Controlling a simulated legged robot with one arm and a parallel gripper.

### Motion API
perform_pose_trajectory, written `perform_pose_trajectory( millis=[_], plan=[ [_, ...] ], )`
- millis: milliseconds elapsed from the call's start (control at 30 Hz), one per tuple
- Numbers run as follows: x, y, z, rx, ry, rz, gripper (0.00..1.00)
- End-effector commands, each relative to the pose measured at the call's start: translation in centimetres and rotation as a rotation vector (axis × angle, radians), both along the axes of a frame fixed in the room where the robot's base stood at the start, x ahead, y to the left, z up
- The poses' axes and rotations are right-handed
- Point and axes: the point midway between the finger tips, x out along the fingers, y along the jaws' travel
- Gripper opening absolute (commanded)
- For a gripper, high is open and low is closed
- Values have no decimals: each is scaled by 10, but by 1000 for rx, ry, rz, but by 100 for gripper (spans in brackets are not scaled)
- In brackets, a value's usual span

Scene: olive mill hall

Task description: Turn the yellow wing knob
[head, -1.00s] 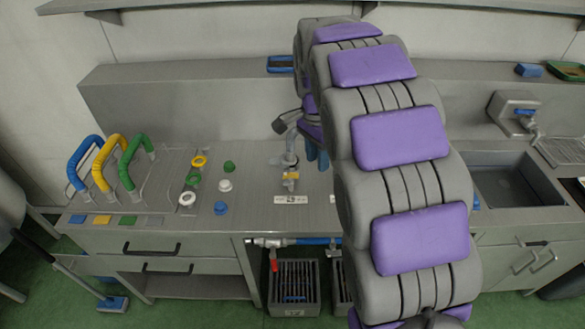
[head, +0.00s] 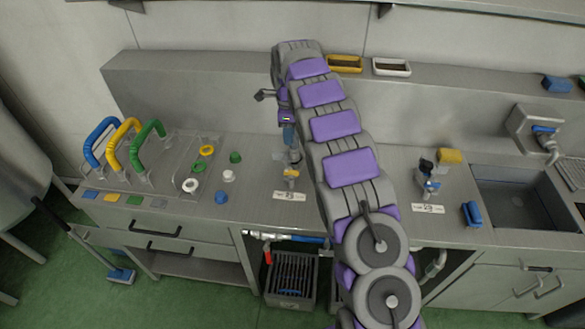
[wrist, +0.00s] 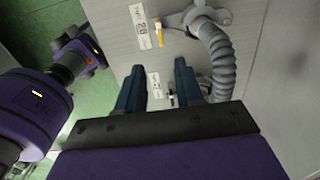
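A small yellow wing knob (head: 291,173) sits on a metal fitting on the bench top, behind a white number label (head: 289,196). In the wrist view the yellow knob (wrist: 158,32) shows near the top, beside a number label, at the foot of a grey ribbed hose (wrist: 217,55). My gripper (head: 289,137) has dark blue fingers and is above and behind the knob in the head view. In the wrist view my gripper (wrist: 160,64) is open, with a gap between its fingers. The knob lies beyond the fingertips and looks apart from them.
Blue, yellow and green arched handles (head: 124,144) stand at the left of the bench. Coloured round knobs (head: 207,151) sit between them and the fitting. Another fitting (head: 430,178) with a label and a yellow block (head: 450,156) stand right of my arm, near the sink (head: 515,195).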

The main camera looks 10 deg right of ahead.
Motion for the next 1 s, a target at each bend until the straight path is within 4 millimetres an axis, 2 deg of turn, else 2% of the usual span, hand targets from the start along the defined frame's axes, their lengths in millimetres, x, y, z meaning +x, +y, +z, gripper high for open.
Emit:
perform_pose_trajectory(
  millis=[367, 700, 1000],
  plan=[
    [-1, -17, -68, 14, 5, -1, 36],
    [-2, -7, -135, 6, 8, 1, 36],
    [-1, -10, -165, 9, 1, 1, 36]
  ],
)
